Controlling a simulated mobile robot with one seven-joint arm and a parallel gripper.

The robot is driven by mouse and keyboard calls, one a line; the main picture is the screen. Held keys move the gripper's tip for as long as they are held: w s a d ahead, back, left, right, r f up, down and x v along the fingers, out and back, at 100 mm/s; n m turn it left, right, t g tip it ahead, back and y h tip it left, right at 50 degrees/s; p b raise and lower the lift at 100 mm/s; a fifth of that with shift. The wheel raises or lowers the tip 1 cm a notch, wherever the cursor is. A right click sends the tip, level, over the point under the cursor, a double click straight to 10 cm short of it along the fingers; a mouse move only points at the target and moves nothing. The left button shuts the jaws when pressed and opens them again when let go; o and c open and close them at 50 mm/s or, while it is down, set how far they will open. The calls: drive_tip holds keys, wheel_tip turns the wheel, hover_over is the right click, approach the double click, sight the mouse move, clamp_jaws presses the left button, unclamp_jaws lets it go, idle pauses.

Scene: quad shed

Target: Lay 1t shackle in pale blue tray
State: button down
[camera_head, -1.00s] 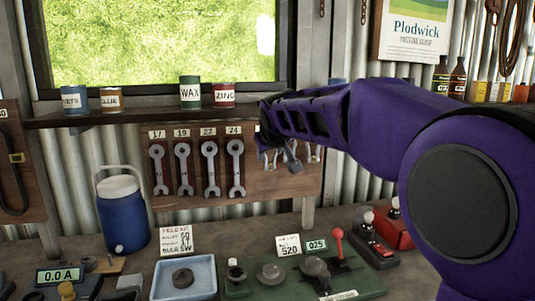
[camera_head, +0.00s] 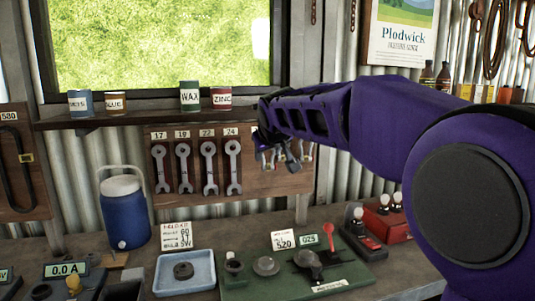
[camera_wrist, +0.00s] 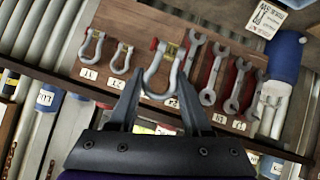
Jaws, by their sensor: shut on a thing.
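My gripper (camera_wrist: 158,82) is in front of the wooden tool board, its two fingers shut on a grey shackle (camera_wrist: 163,72) with a red pin end. I cannot tell whether this shackle is clear of the board, and its size label is not readable. Two smaller shackles hang beside it, one (camera_wrist: 91,46) at the far left and one (camera_wrist: 122,59) nearer. In the head view my gripper (camera_head: 272,150) is partly hidden behind my arm.
Several spanners (camera_head: 209,165) hang left of the shackles. A blue drinks cooler (camera_head: 124,214) stands left of the tray. A green board (camera_head: 345,284) with knobs and a red lever is right of it. A shelf (camera_head: 110,119) with tins runs above.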

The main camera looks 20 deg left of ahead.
drive_tip(key=s+d+b, duration=0.4)
drive_tip(key=s, duration=0.3)
drive_tip(key=shift+b, duration=0.3)
idle(0.5)
